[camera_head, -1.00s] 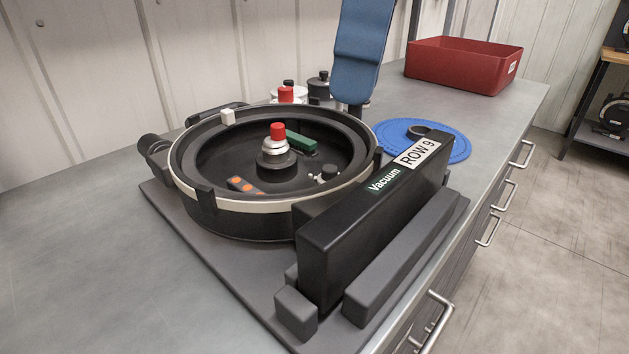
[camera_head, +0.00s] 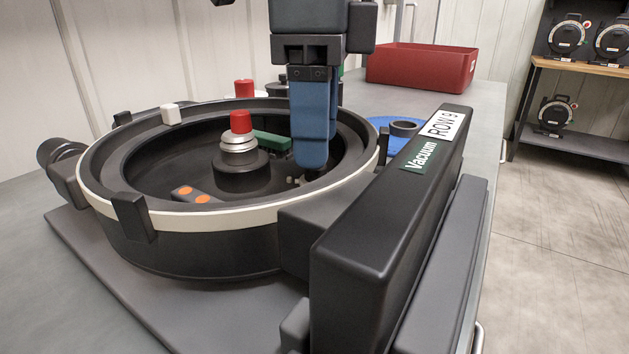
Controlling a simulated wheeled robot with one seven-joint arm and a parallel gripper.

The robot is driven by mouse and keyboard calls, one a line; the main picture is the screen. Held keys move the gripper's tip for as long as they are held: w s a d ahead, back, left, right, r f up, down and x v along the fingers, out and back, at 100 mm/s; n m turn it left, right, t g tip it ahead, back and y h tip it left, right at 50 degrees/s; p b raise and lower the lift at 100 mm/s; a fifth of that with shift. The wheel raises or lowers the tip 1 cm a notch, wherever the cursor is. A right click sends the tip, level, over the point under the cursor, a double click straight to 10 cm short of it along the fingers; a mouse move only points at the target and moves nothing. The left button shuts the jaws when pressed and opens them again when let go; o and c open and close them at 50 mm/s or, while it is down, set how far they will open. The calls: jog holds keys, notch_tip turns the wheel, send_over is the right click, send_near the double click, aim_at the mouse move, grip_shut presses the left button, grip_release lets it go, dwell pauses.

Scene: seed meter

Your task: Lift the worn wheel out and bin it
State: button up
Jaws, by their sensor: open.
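The round black meter housing (camera_head: 200,238) with its pale rim stands open on the bench. Inside it is a central hub with a red-topped knob (camera_head: 240,122). My gripper (camera_head: 312,172) points down into the right side of the bowl, its blue fingers open, tips low near the inner wall. A small pale-and-dark part, perhaps the worn wheel (camera_head: 292,181), shows only in part beside the fingertips; the fingers hide the rest. I cannot tell whether they touch it. The red bin (camera_head: 418,68) stands at the back of the bench.
The tall black vacuum block (camera_head: 375,230), labelled "ROW 9", stands at the housing's right. Behind it lie a blue disc (camera_head: 384,122) and a dark ring (camera_head: 405,128). A green piece (camera_head: 271,140) and an orange-dotted block (camera_head: 194,194) are inside the bowl. Bare bench surrounds the bin.

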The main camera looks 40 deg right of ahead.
aim_at(316, 175)
notch_tip(316, 175, down, 3)
jog(key=shift+a+r, duration=0.1)
grip_shut()
dwell(0.5)
